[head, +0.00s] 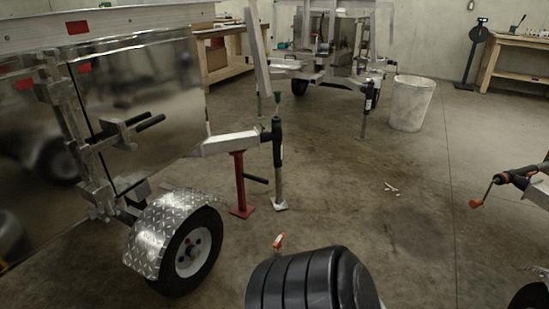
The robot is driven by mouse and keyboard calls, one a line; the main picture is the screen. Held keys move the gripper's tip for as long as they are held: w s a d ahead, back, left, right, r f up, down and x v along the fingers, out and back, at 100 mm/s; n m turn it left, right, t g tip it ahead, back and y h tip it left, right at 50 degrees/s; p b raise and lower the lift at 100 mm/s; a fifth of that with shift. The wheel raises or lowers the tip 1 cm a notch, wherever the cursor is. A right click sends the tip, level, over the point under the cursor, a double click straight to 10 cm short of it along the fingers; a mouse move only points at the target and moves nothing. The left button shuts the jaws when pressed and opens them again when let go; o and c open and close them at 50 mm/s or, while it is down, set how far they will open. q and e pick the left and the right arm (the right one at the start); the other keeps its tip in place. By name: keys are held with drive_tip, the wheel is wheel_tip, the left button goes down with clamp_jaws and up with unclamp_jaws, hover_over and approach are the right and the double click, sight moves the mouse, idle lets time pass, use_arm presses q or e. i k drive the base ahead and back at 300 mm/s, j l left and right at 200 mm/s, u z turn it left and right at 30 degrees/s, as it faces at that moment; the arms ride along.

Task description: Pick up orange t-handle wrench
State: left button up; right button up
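A small orange object (278,241) with a pale part shows at the bottom centre, just above the upper left edge of a black ribbed object. It may be the orange t-handle wrench, but it is too small to tell its shape. I cannot tell whether it rests on the black object or stands behind it. A crank with an orange grip (476,203) sticks out from a trailer part at the right edge. Neither of my grippers is in view.
The black ribbed object (310,280) fills the bottom centre. A shiny trailer with a tread-plate fender (155,235) stands left, with a red stand (239,185) by its tongue. A white bin (411,104) stands farther back. Small white pieces (391,188) lie on otherwise open floor.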

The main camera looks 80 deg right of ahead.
sight(277, 245)
drive_tip(key=z, duration=2.5)
drive_tip(key=i+u, duration=0.2)
drive_tip(key=u, duration=0.15)
drive_tip(key=i+l+u, duration=0.15)
drive_tip(key=u, duration=0.2)
drive_tip(key=i+l+u, duration=0.3)
drive_tip(key=j+z, duration=0.1)
drive_tip(key=z, duration=0.85)
drive_tip(key=k+l, duration=0.05)
